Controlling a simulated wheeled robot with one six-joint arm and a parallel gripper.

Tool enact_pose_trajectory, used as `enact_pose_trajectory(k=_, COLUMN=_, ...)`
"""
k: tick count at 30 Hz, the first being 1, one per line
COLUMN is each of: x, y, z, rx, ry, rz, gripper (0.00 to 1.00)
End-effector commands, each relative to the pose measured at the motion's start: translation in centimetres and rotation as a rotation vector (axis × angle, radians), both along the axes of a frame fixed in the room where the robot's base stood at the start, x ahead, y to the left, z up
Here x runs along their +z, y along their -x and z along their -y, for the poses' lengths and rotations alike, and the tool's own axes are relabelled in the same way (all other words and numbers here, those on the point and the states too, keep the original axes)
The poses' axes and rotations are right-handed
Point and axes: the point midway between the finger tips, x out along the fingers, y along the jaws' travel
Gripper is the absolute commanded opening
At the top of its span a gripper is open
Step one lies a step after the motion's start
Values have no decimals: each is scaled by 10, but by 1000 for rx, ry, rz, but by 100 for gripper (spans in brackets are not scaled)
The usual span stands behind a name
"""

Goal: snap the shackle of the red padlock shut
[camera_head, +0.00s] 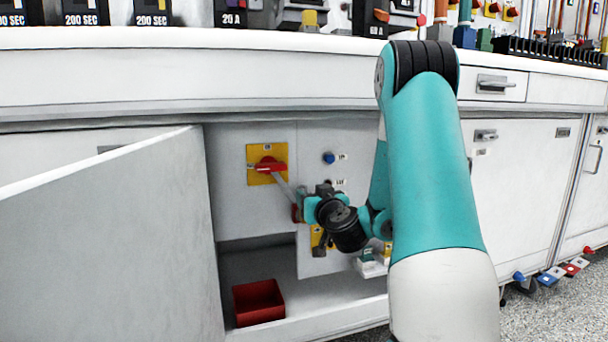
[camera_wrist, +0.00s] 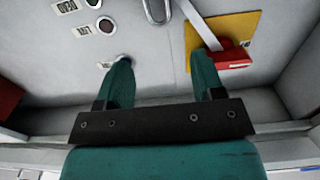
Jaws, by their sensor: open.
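The red padlock (camera_head: 296,213) shows only as a small red patch in the head view, beside and partly behind my gripper (camera_head: 307,206). In the wrist view, a looped metal rod (camera_wrist: 156,11) at the top edge looks like its shackle. The padlock's body is not visible there, and I cannot tell how far the shackle stands out. My gripper also shows in the wrist view (camera_wrist: 162,60), with its two teal fingers apart and nothing between them.
A red rotary handle (camera_head: 268,165) on a yellow plate (camera_head: 254,152) carries a grey bar (camera_head: 285,187) slanting toward the gripper. A blue button (camera_head: 329,157) is to the right. The open cabinet door (camera_head: 110,240) blocks the left. A red bin (camera_head: 258,302) stands below.

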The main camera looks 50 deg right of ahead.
Motion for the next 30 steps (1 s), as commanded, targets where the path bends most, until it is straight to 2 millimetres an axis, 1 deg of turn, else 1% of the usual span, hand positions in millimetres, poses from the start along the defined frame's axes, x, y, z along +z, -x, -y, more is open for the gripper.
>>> enact_pose_trajectory(k=1, x=8, y=-9, z=5, rx=2, ry=-2, rz=-3, gripper=62)
enact_pose_trajectory(k=6, x=8, y=-36, z=21, rx=4, ry=0, rz=-1, gripper=62)
enact_pose_trajectory(k=10, x=7, y=-52, z=31, rx=3, ry=1, rz=-2, gripper=62)
enact_pose_trajectory(k=15, x=5, y=-67, z=40, rx=3, ry=2, rz=-1, gripper=62)
enact_pose_trajectory(k=21, x=1, y=-74, z=44, rx=3, ry=2, rz=-1, gripper=62)
enact_pose_trajectory(k=29, x=0, y=-74, z=45, rx=3, ry=2, rz=0, gripper=62)
enact_pose_trajectory(k=30, x=0, y=-74, z=45, rx=3, ry=2, rz=0, gripper=55)
